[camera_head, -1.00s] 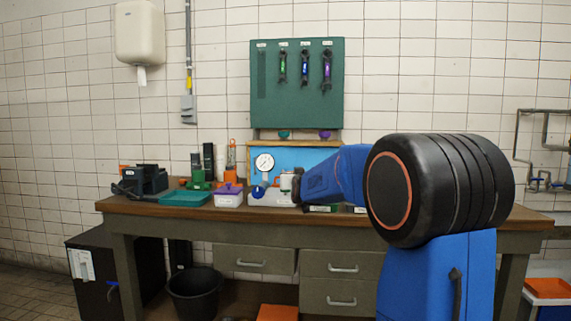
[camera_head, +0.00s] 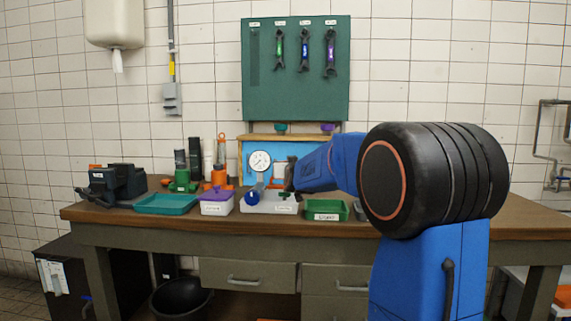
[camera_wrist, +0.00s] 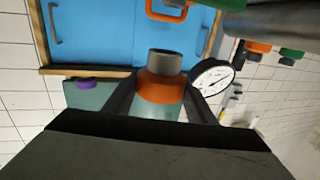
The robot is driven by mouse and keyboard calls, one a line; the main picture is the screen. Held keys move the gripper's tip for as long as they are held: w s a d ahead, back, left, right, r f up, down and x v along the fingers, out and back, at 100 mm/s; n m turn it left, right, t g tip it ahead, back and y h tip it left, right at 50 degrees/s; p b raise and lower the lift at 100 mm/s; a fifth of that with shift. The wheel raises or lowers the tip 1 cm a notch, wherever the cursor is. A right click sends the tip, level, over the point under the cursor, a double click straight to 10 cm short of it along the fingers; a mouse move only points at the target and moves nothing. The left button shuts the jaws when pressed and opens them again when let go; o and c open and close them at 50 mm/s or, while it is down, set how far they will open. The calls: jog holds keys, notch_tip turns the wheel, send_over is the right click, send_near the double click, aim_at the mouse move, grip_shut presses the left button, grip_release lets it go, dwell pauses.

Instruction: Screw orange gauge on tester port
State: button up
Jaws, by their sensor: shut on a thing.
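My gripper (camera_wrist: 158,108) is shut on a piece with an orange collar and a grey end, the orange gauge (camera_wrist: 160,88). No dial face shows on it. In the head view my gripper (camera_head: 288,176) is small, just right of the white dial gauge on the tester, and a bit of orange shows there. The tester (camera_head: 272,204) is a white base with a blue knob (camera_head: 252,198) on the bench. Its white dial gauge (camera_head: 260,160) also shows in the wrist view (camera_wrist: 210,77), right of the held piece. I cannot make out the free port.
On the bench (camera_head: 400,221) stand a teal tray (camera_head: 165,204), a purple-lidded box (camera_head: 216,204), a green bin (camera_head: 326,210), a dark vise-like tool (camera_head: 115,183) and green and orange holders. A blue panel (camera_head: 285,150) stands behind the tester.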

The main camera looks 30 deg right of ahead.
jog(key=shift+f, duration=0.1)
jog(key=shift+f, duration=2.9)
jog(key=shift+f, duration=0.15)
jog(key=shift+c, duration=0.5)
jog(key=shift+m+g+h, duration=0.7)
jog(key=shift+m+h, duration=0.4)
jog(key=shift+h, duration=0.5)
